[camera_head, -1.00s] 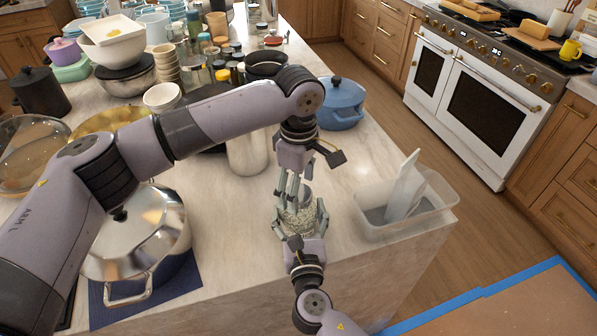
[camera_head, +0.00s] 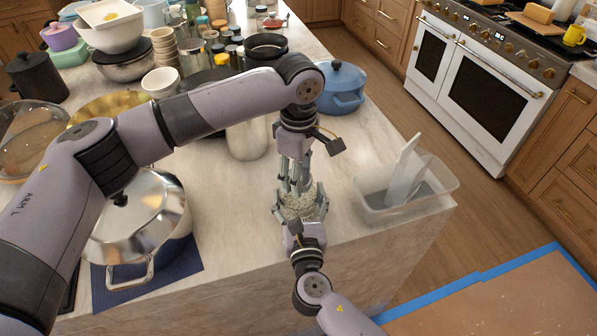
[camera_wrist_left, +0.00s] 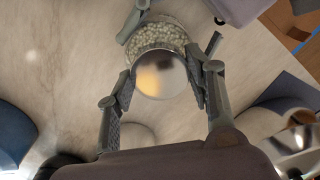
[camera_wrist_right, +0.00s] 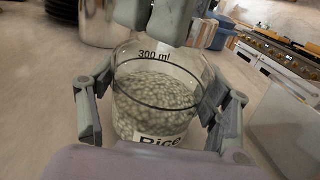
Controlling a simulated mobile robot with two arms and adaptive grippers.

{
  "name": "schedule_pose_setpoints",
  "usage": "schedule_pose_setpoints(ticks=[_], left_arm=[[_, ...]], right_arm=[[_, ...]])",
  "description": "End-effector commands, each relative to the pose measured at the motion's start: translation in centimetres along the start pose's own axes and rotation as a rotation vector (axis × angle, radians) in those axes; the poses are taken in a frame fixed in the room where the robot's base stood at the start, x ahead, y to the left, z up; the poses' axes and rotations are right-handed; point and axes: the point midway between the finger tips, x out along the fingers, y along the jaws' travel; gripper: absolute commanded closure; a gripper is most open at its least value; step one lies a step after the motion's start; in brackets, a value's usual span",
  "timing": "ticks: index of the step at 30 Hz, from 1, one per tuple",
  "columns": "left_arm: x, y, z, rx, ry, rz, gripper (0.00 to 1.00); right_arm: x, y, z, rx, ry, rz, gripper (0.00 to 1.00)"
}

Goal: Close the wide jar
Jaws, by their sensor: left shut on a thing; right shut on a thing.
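The wide jar (camera_wrist_right: 155,105) is clear glass, holds pale grains, and is marked "300 ml" and "Rice". It stands upright near the island's front edge, also visible in the head view (camera_head: 299,205). My right gripper (camera_head: 301,208) is shut around its sides. My left gripper (camera_head: 293,188) points down above the jar, shut on a shiny round lid (camera_wrist_left: 160,76). In the left wrist view, the lid overlaps part of the jar (camera_wrist_left: 157,36). In the right wrist view, the left fingers (camera_wrist_right: 165,18) are over the jar's far rim. Whether lid and rim touch is unclear.
A clear bin (camera_head: 440,188) stands right of the jar. A metal canister (camera_head: 246,138) and a blue pot (camera_head: 342,88) are behind. A large steel pot (camera_head: 140,215) sits on a blue mat at left. Dense clutter fills the back; the counter between steel pot and jar is clear.

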Motion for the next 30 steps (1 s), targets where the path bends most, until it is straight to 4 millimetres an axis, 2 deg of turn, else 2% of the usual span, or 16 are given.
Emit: schedule_pose_setpoints(ticks=[8, 14, 30], left_arm=[[-0.01, 0.03, -0.01, 0.000, 0.000, 0.001, 0.85], [0.02, 0.04, 0.04, 0.092, -0.002, 0.001, 0.86], [0.09, 0.03, 0.02, 1.155, -0.001, 0.002, 0.86]], right_arm=[[-0.01, 0.02, 0.01, 0.000, 0.000, 0.000, 1.00], [-0.01, 0.03, 0.01, 0.000, 0.000, 0.001, 1.00], [-0.02, 0.03, 0.02, 0.000, 0.000, 0.001, 1.00]])
